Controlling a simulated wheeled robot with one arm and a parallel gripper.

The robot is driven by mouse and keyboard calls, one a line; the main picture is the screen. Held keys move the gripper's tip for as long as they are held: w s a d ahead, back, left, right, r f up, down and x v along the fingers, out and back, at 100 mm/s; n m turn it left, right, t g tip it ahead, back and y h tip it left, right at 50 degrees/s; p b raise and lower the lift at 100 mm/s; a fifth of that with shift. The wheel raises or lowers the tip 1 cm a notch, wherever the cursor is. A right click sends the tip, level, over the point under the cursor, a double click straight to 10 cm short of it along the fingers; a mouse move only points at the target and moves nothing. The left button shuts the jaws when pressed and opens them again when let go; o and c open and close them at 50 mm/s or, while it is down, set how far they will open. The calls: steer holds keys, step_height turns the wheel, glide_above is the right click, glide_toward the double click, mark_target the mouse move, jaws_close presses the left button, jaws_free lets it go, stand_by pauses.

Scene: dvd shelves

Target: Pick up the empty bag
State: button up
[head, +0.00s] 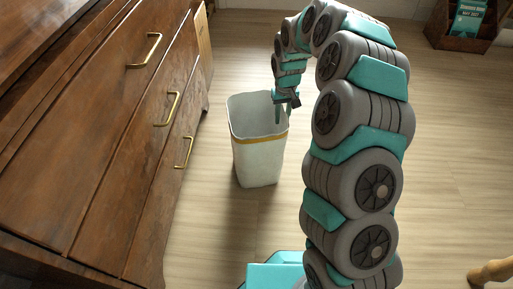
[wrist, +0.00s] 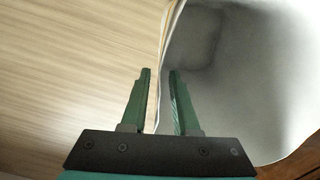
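The only bag-like thing in view is a white, open-topped container (head: 257,160) with a yellow band below its rim. It stands upright on the floor beside the wooden drawers and looks empty inside. It also shows in the wrist view (wrist: 215,60), filling the right side. My gripper (head: 283,117) points down at the container's right rim. In the wrist view my gripper (wrist: 160,74) is open, with one finger over the floor side and one over the inside. The rim runs between the fingers; I cannot tell whether they touch it.
A wooden drawer unit (head: 110,130) with brass handles stands close on the left. A wooden box (head: 462,28) with a teal booklet is at the far right back. A wooden leg (head: 492,271) shows at the lower right. The floor (head: 445,150) to the right is clear.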

jaws_close()
stand_by(1.1)
